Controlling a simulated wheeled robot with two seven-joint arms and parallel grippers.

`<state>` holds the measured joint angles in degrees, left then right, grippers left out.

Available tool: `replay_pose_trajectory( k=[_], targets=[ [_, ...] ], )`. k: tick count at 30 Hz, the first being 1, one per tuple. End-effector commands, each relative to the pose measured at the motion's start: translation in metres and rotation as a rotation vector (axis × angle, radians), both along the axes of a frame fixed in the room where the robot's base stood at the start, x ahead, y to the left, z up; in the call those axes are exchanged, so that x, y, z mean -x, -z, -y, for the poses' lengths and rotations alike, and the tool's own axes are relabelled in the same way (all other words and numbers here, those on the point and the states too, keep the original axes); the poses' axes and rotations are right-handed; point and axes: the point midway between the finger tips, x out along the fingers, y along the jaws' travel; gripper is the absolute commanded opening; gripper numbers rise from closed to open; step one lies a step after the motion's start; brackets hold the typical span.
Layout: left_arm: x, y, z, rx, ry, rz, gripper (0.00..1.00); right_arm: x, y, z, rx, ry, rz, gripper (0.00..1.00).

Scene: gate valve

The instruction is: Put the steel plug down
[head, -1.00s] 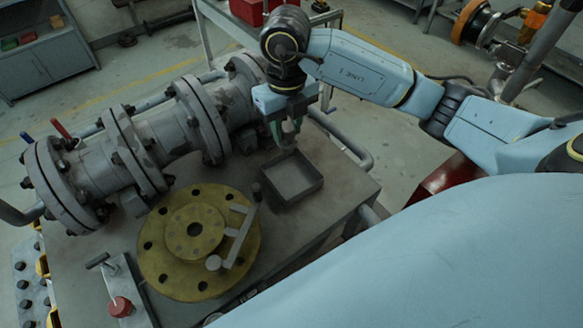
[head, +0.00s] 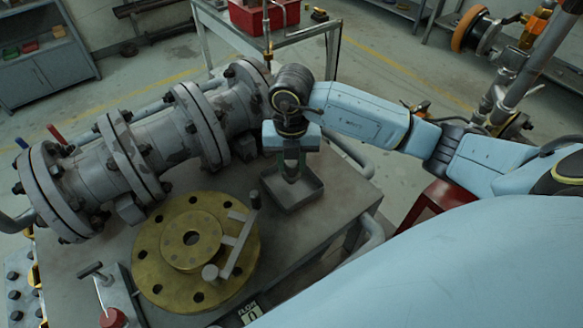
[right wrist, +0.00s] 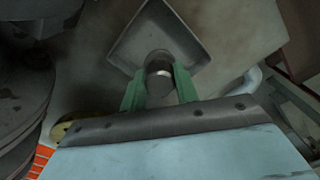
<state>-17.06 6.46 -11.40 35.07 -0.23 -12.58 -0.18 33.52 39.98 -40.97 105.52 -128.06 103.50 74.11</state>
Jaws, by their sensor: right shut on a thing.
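The steel plug (right wrist: 158,66) shows in the right wrist view as a short grey cylinder with a bright band. My right gripper (right wrist: 160,85) is shut on it, one green finger on each side. In the head view my right gripper (head: 291,172) points down over the square grey tray (head: 306,196); the plug is hard to make out there. The tray also shows in the right wrist view (right wrist: 197,42), beyond the plug. I cannot tell whether the plug touches the tray floor. My left gripper is not in view.
A yellow flange (head: 165,262) with a grey crank handle (head: 238,248) lies left of the tray on the grey bench (head: 310,228). A large grey flanged pipe (head: 165,140) runs along behind. A red box (head: 262,16) stands on a far table.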

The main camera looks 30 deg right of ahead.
Motion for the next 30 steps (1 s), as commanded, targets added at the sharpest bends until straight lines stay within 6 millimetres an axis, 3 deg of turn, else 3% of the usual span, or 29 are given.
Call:
replay_pose_trajectory(
  k=[4,15,16,20,30],
  targets=[
    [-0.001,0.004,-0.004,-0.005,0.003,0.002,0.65,0.0,0.021,0.0,0.0,0.0,-0.002,0.0],
    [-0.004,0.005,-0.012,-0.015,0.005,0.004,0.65,0.0,0.025,0.0,0.0,-0.001,0.0,0.0],
    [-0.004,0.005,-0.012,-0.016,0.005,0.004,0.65,0.0,0.026,0.0,-0.001,-0.001,-0.001,0.33],
    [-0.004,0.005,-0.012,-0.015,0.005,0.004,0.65,0.0,0.025,0.0,0.0,-0.001,-0.001,0.5],
    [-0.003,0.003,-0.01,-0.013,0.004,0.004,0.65,0.0,0.022,0.0,0.0,-0.001,-0.001,0.52]
  ],
)
